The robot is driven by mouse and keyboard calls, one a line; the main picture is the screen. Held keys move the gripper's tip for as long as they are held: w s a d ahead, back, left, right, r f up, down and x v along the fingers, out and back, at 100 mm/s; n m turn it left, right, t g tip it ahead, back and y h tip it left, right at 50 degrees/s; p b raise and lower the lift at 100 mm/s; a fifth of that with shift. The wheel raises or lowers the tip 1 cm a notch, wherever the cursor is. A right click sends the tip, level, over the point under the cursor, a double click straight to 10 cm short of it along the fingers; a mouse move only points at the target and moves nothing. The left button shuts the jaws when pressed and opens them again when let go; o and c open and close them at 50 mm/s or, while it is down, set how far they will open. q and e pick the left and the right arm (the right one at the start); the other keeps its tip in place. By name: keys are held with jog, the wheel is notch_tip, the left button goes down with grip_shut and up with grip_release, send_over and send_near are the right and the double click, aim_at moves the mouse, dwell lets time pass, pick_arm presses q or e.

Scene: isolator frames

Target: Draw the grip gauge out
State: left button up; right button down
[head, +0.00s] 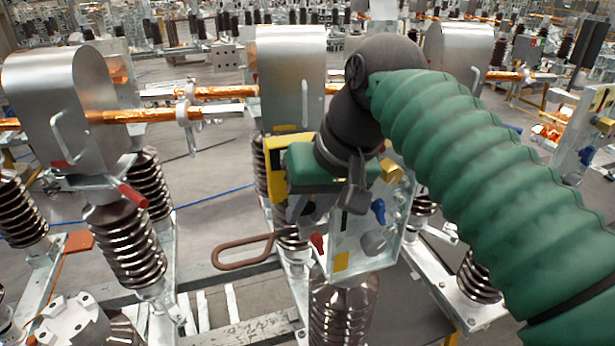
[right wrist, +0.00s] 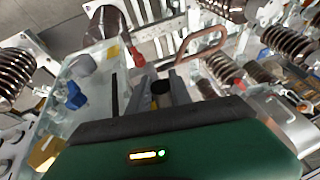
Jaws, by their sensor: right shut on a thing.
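My right gripper (head: 322,207) reaches down beside an upright metal panel (head: 365,240) that carries a blue knob (head: 378,210) and a yellow label. In the right wrist view its two grey fingers (right wrist: 162,94) are closed around a dark round-ended piece (right wrist: 161,87), which I take to be the grip gauge. Most of this piece is hidden between the fingers, and how deep it sits in anything cannot be seen. The head view shows the gripper from behind the green wrist housing, which hides the grip. My left gripper is not in view.
A brown loop handle (head: 244,252) sticks out left of the panel, with a red lever (head: 318,242) close to the fingers. Ribbed brown insulators (head: 127,245) and metal hoods (head: 292,80) stand around. Grey floor shows between the frames at left.

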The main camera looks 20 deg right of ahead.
jog(key=shift+a+p, duration=1.5)
jog(key=shift+a, duration=4.7)
